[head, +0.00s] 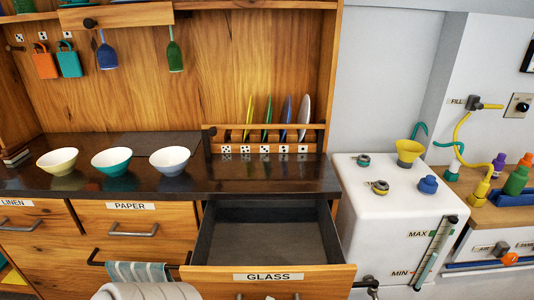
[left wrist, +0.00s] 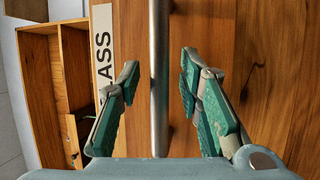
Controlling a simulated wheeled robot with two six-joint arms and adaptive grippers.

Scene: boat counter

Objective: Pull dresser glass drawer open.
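The glass drawer is pulled out of the dresser in the head view, with its GLASS label (head: 268,277) on the front and a bare dark grey inside (head: 265,243). Only the tops of its handle posts show at the bottom edge there. In the left wrist view, the drawer's metal bar handle (left wrist: 159,95) runs upright in the picture, beside the partly hidden label (left wrist: 103,50). My left gripper (left wrist: 160,75) is open, with one green-padded finger on each side of the bar and a visible gap to both. My right gripper is not in view.
The PAPER drawer (head: 130,219) and LINEN drawer (head: 30,222) are shut on the left. A striped towel (head: 138,272) hangs on a rail beside the open drawer. Three bowls and a plate rack (head: 265,138) stand on the counter. A white tank (head: 385,220) stands close on the right.

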